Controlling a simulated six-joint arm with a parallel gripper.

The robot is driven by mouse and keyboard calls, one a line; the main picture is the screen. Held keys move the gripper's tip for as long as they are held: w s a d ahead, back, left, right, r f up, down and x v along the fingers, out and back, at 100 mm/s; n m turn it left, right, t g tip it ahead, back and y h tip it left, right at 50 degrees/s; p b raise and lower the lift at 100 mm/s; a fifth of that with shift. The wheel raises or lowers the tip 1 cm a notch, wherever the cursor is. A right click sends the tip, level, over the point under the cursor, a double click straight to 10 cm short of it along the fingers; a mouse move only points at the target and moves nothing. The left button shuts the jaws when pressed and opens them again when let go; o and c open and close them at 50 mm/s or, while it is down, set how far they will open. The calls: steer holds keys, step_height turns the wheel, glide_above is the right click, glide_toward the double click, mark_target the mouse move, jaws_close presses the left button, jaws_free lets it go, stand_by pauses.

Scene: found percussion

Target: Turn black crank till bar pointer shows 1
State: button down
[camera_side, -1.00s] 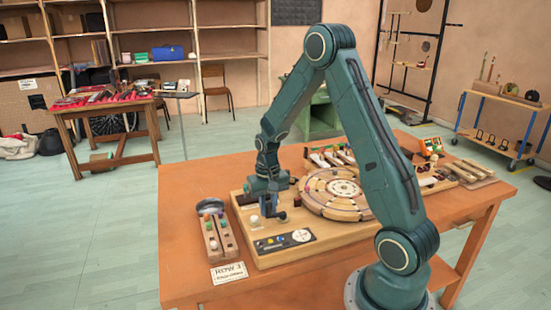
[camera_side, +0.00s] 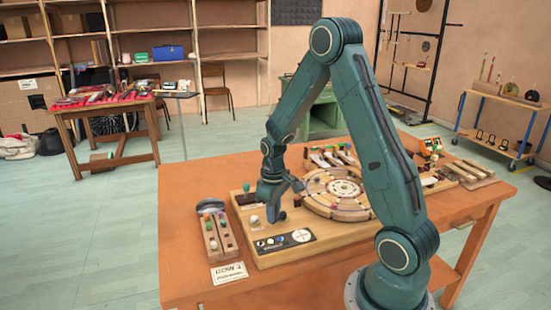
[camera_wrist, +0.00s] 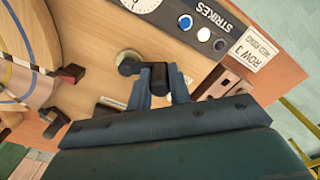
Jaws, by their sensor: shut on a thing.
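The black crank (camera_wrist: 130,62) sits on the wooden baseboard, with its black upright handle (camera_wrist: 160,78) between my fingers in the wrist view. My gripper (camera_wrist: 161,84) is shut on that handle. In the side view my gripper (camera_side: 275,211) is low over the left part of the baseboard, and the crank is largely hidden by it. A white round dial (camera_side: 301,236) lies on the dark panel in front. It is cut off at the top of the wrist view (camera_wrist: 140,3). The number under its pointer is too small to read.
A large round wooden wheel (camera_side: 318,204) with blocks around its rim stands right of my gripper. A wooden rack with coloured knobs (camera_side: 212,238) and a ROW 3 card (camera_wrist: 252,48) are to the left. The front table edge is bare.

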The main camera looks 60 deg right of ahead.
stand_by(0.3)
steer(key=c, duration=1.3)
jaws_free()
steer(key=shift+r, duration=0.15)
step_height(320, 180, up, 14)
steer(key=shift+f, duration=0.2)
steer(key=s+a+r+t, duration=0.2)
steer(key=s+a+r, duration=0.2)
steer(key=s+a, duration=0.3)
steer(key=s+a+r+t, duration=0.3)
steer(key=s+a+r, duration=0.2)
steer(key=s+a, duration=0.3)
steer(key=shift+s+a+r+n+t, duration=0.3)
steer(key=shift+a+n, duration=0.1)
steer(key=shift+a, duration=0.7)
